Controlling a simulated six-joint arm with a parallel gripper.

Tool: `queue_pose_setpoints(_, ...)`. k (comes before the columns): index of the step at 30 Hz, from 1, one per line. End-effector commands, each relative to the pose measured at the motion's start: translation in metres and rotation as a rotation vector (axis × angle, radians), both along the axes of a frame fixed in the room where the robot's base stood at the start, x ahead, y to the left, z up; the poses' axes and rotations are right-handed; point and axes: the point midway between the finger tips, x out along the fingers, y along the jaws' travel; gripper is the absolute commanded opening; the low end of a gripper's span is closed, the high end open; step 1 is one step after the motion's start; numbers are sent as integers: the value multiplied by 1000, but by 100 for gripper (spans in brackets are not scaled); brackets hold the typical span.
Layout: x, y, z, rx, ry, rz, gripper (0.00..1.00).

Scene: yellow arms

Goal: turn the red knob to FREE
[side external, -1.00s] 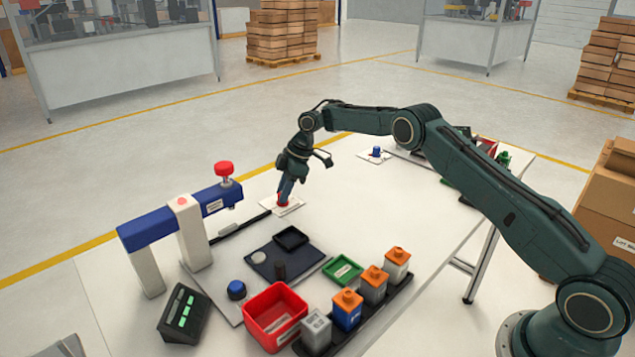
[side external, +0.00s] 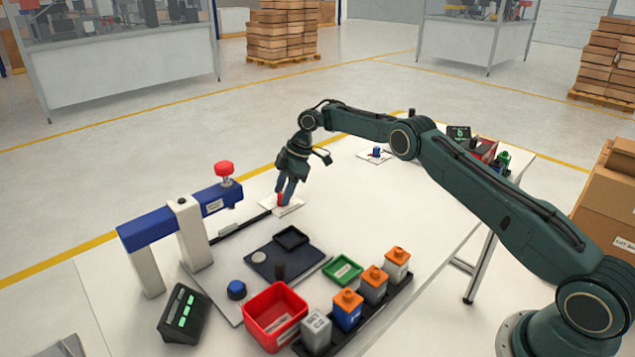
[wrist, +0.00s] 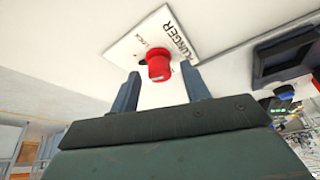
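The red knob (wrist: 158,66) stands on a white plate (wrist: 128,40) that reads PLUNGER, with smaller print that looks like LOCK. FREE cannot be made out; the knob and my fingers cover part of the plate. My gripper (wrist: 161,72) is open, with one finger on each side of the knob and a small gap visible on both sides. In the side view my gripper (side external: 285,190) points down at the plate (side external: 290,207), and the red knob (side external: 280,200) shows between the fingers.
Left of the plate stands a blue and white frame (side external: 160,229) with a red-topped plunger (side external: 224,169). In front are a red bin (side external: 275,312), a green tray (side external: 342,270) and several orange-capped blocks (side external: 373,285). The table right of the plate is clear.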

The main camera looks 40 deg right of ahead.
Motion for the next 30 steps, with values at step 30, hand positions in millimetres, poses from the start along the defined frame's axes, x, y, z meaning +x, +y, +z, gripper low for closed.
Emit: queue_pose_setpoints(30,-13,-34,27,0,-1,-1,46)
